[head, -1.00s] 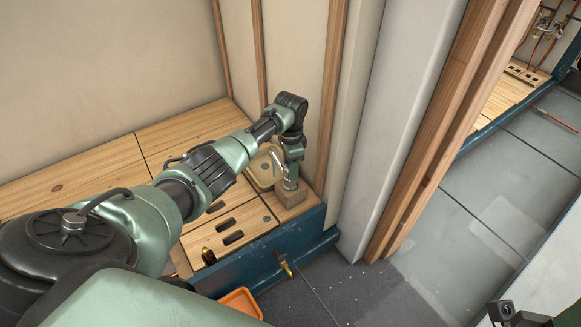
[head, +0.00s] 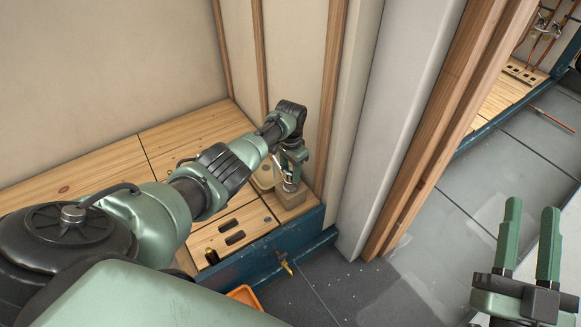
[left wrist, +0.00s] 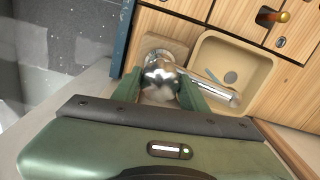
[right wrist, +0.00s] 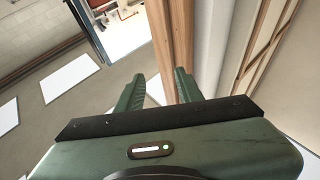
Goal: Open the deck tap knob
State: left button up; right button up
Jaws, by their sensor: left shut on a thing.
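The deck tap stands on a wooden block (head: 291,198) at the corner of the wooden deck. In the left wrist view its round chrome knob (left wrist: 160,76) sits between the fingers of my left gripper (left wrist: 158,92), which is shut on it. The chrome spout (left wrist: 212,86) reaches over a beige basin (left wrist: 268,68). In the head view my left gripper (head: 290,176) comes down on the tap from above and hides most of it. My right gripper (head: 530,245) is open and empty, well away over the floor at the right; it also shows in the right wrist view (right wrist: 158,90).
A blue beam (head: 262,256) edges the deck, with a small brass valve (head: 285,264) on its front. Wooden studs and a pale wall stand close behind the tap. An orange tray (head: 246,295) lies below the deck. The grey floor to the right is mostly clear.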

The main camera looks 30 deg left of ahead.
aim_at(290, 169)
pick_arm(q)
jog(key=shift+n, duration=0.5)
pick_arm(e)
jog(key=shift+w+d+f+g+h, duration=0.1)
jog(key=shift+w+f+g+h, duration=0.1)
jog(key=shift+f+g, duration=0.3)
jog(key=shift+w+f+g+h, duration=0.2)
jog(key=shift+f, duration=0.5)
pick_arm(q)
jog(key=o, duration=1.4)
jog(key=shift+r, duration=0.2)
notch_tip(290, 169, up, 4)
jog(key=p, duration=0.3)
notch_tip(290, 169, up, 4)
jog(key=shift+f+p, duration=0.25)
jog(key=shift+p, duration=0.6)
pick_arm(e)
jog(key=s+d+f+g+h, duration=0.1)
jog(key=s+d+f+g, duration=0.1)
jog(key=f+g, duration=0.4)
jog(key=s+d+f+g+h, duration=0.2)
jog(key=s+f+g, duration=0.3)
jog(key=f, duration=0.7)
jog(key=shift+d+f+m+g+h, duration=0.2)
jog(key=shift+f+m+g+h, duration=0.1)
jog(key=shift+m+g, duration=0.1)
pick_arm(q)
jog(key=shift+f, duration=0.1)
